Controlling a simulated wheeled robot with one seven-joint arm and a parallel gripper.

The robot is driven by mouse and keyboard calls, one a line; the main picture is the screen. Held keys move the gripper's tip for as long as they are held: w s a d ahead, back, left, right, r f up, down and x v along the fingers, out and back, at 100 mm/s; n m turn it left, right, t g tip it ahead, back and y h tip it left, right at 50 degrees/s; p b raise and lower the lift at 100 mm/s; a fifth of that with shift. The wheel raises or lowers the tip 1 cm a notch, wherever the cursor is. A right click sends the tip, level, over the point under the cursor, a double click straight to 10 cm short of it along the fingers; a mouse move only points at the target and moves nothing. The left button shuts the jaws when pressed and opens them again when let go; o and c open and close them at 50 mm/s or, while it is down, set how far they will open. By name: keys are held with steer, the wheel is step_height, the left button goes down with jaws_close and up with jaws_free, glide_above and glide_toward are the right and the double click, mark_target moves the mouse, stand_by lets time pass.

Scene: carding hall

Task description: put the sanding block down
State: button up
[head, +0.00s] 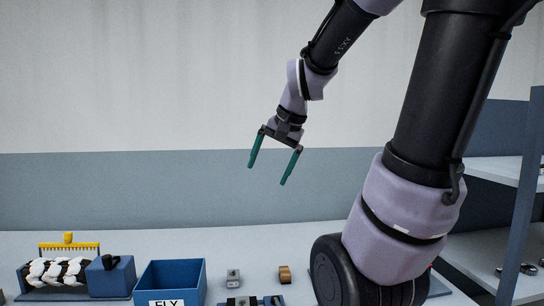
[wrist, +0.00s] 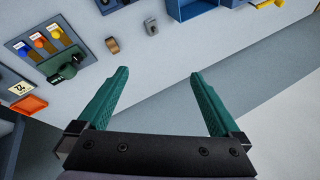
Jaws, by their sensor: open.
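A small tan-brown block (head: 285,274), which looks like the sanding block, rests on the bench top (head: 310,240). It also shows in the wrist view (wrist: 112,45), beyond the left fingertip. My gripper (head: 267,175) is raised well above the bench, its two green fingers spread apart and pointing down. The gripper touches nothing.
A blue bin (head: 152,285) labelled FLY stands left of the block, with a small grey part (head: 233,278) between them. A yellow-toothed comb (head: 69,246) is at far left. The wrist view shows a panel with coloured knobs (wrist: 40,40) and an orange tray (wrist: 28,105).

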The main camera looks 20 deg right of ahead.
steer(key=s+a+r+n+t, duration=0.2)
steer(key=s+r+n, duration=0.1)
steer(key=s, duration=0.4)
steer(key=shift+s+a+r+n, duration=0.2)
steer(key=shift+r+n, duration=0.1)
steer(key=shift+r, duration=0.15)
